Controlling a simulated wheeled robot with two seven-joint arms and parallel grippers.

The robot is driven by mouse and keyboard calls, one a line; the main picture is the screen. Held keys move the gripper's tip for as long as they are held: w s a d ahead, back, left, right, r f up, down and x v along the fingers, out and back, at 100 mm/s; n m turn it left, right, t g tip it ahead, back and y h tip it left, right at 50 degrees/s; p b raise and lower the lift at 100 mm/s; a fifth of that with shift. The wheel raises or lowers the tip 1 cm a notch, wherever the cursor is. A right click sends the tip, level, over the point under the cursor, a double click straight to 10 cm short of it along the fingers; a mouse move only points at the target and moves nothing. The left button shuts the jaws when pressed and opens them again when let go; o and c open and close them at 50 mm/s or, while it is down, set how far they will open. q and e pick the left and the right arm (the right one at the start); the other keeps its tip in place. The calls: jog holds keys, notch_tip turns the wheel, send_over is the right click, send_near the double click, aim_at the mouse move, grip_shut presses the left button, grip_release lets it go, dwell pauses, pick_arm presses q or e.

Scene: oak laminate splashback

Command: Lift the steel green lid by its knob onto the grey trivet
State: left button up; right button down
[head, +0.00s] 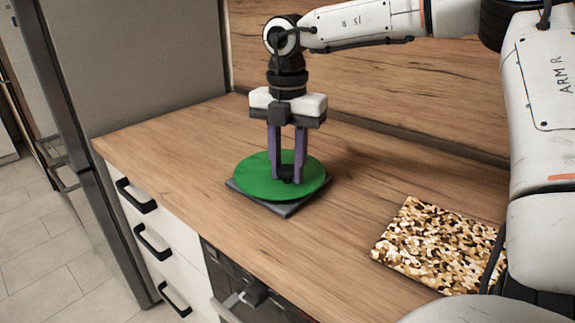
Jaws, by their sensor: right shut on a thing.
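The green lid (253,180) is a flat round disc with a small dark knob (286,174) at its middle. It lies over the square grey trivet (289,210), whose front edge and corners show from under it. I cannot tell whether the lid rests fully on the trivet or sits just above it. My right gripper (286,175) points straight down, its purple fingers shut on the knob. My left gripper is not in view.
A brown and cream patterned mat or board (433,245) lies at the right of the wooden counter (345,235). A tall grey cabinet or fridge (140,65) stands at the left. The wooden splashback (400,85) runs behind. The counter between trivet and patterned board is clear.

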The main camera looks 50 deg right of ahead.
jog(key=shift+f, duration=0.2)
dwell(0.3)
dwell(0.3)
jog(key=c, duration=1.3)
grip_release()
jog(key=shift+r, duration=0.1)
jog(key=shift+r+p, duration=2.5)
jog(key=shift+r, duration=1.45)
jog(key=shift+f, duration=0.1)
